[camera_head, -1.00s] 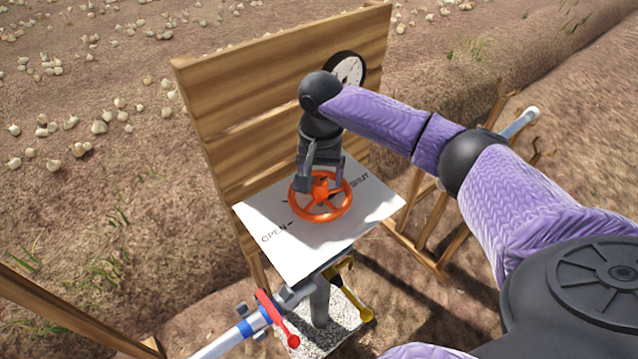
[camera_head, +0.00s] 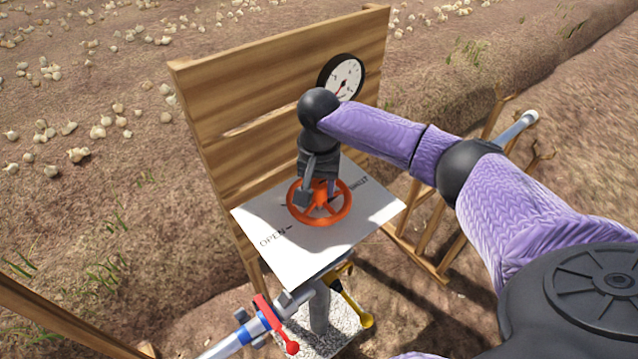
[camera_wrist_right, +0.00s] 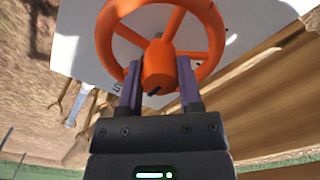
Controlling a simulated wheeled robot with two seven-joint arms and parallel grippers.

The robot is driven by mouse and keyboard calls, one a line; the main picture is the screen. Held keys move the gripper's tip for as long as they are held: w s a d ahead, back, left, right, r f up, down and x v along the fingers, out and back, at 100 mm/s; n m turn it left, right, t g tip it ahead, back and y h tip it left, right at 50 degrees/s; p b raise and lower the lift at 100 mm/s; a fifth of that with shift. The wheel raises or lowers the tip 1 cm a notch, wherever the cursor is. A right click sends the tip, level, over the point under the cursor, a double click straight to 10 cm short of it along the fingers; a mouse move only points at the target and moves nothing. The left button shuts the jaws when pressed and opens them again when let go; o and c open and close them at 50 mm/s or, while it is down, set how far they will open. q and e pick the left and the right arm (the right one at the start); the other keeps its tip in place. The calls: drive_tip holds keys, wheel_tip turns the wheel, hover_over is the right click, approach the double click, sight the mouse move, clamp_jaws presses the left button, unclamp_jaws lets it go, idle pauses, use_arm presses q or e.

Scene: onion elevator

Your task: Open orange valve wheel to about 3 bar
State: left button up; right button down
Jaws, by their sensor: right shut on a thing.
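The orange valve wheel (camera_head: 322,221) lies flat over a white plate (camera_head: 298,248) printed OPEN at its left and SHUT at its right. My right gripper (camera_head: 318,194) reaches down from above onto the wheel. In the right wrist view, its two fingers (camera_wrist_right: 160,92) stand on either side of the orange hub (camera_wrist_right: 157,66), shut on it. A round pressure gauge (camera_head: 343,77) with a white face and a red needle is on the wooden board behind; my wrist is just in front of its lower left. Its numbers are too small to read. My left gripper is out of view.
A wooden board (camera_head: 240,115) stands behind the plate. Below it, a pipe carries a red-handled lever (camera_head: 275,325) and a yellow-handled lever (camera_head: 350,300). A wooden frame stands to the right. Onions lie on the soil at the upper left.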

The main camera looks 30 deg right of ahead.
drive_tip(key=shift+r+n+p, duration=0.4)
drive_tip(key=shift+n+p, duration=0.7)
drive_tip(key=shift+p, duration=2.3)
drive_tip(key=shift+f+n+p, duration=0.25)
drive_tip(key=shift+n+p, duration=0.25)
drive_tip(key=shift+n, duration=0.3)
drive_tip(key=n+p, duration=0.1)
drive_tip(key=n, duration=0.3)
drive_tip(key=shift+f, duration=0.1)
drive_tip(key=shift+n, duration=0.6)
drive_tip(key=shift+c, duration=1.6)
unclamp_jaws()
drive_tip(key=shift+o, duration=0.3)
